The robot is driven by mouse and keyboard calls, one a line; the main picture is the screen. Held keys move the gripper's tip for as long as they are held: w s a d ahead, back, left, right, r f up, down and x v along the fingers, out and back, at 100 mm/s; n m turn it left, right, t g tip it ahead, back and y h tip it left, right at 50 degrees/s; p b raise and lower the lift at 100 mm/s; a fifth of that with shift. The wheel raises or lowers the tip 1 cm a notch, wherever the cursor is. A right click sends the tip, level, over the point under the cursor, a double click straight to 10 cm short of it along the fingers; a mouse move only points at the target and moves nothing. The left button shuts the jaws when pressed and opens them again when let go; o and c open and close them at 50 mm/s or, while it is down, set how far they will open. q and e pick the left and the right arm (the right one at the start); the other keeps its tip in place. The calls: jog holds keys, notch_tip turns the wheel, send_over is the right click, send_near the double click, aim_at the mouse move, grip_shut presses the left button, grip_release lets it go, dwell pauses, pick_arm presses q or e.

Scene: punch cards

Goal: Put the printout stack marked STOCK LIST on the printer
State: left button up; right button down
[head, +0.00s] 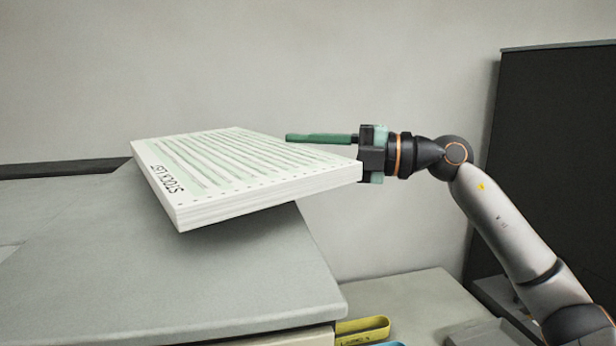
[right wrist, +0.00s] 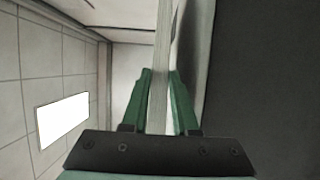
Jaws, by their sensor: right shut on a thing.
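The printout stack marked STOCK LIST (head: 245,175) is a thick block of white and green striped paper with its label at the left end. My right gripper (head: 325,145) is shut on its right edge and holds it over the grey top of a cabinet-like unit, likely the printer (head: 150,265). The stack looks tilted, and I cannot tell whether its low edge touches the grey top. In the right wrist view the stack (right wrist: 159,80) stands edge-on between the green fingers (right wrist: 158,100). My left gripper is not in view.
A lower grey surface (head: 405,300) lies to the right of the unit, with a yellow band-like object (head: 362,330) and part of a blue one at the front. A tall dark cabinet (head: 560,150) stands at the right. A plain wall is behind.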

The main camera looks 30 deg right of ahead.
jog(key=f, duration=0.3)
jog(key=shift+s+d+f, duration=0.1)
jog(key=shift+d+f, duration=0.1)
jog(key=shift+d, duration=0.1)
jog(key=c, duration=1.1)
grip_release()
jog(key=shift+f+b, duration=0.15)
jog(key=shift+b, duration=0.15)
jog(key=o, duration=0.4)
